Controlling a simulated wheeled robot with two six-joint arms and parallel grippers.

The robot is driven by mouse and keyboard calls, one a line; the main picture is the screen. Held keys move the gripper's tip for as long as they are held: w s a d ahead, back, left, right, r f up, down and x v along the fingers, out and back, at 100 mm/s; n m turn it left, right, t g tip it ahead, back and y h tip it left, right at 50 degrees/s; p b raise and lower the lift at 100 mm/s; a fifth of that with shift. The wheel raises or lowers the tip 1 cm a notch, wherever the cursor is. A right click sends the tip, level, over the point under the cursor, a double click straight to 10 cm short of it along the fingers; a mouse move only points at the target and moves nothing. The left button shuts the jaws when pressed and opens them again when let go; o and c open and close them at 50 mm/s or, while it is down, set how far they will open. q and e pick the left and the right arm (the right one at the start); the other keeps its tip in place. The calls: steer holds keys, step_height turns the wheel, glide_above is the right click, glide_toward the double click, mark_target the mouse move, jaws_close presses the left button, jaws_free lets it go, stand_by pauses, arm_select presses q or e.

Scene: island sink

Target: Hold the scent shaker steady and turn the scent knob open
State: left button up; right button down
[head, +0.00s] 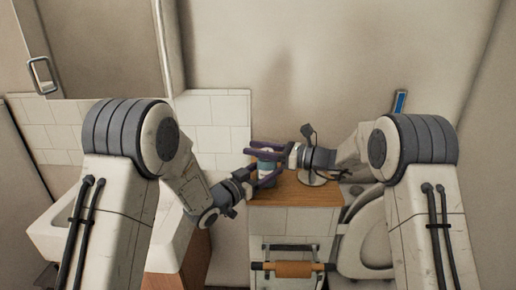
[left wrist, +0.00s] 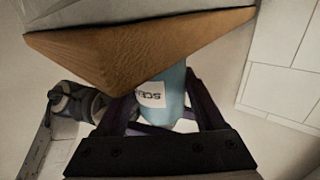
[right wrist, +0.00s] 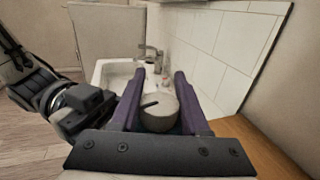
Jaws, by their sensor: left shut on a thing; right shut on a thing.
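The left wrist view shows the blue bottle (left wrist: 174,92), with a white label partly reading "SCE", between the purple fingers. My right gripper (head: 267,149) is shut on the top of the shaker, from the right. In the right wrist view the round grey scent knob (right wrist: 160,115), with a dark line on it, sits between the fingertips. In the head view the fingers hide most of the knob.
The wooden counter top (head: 300,194) is small, with a roll on a holder (head: 293,269) below its front. A toilet (head: 367,235) stands at the right. A white sink (head: 60,226) is at the left. A tiled wall (head: 215,125) rises behind the shaker.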

steer(key=shift+s+n+g+y, duration=0.1)
steer(key=shift+n+g+y, duration=0.2)
steer(key=shift+n+g, duration=0.7)
steer(key=shift+s+g, duration=0.1)
steer(key=shift+g, duration=0.3)
steer(key=shift+c, duration=1.9)
jaws_free()
steer(key=shift+d, duration=0.1)
steer(key=s+d, duration=0.2)
steer(key=d, duration=0.9)
steer(key=shift+d, duration=0.35)
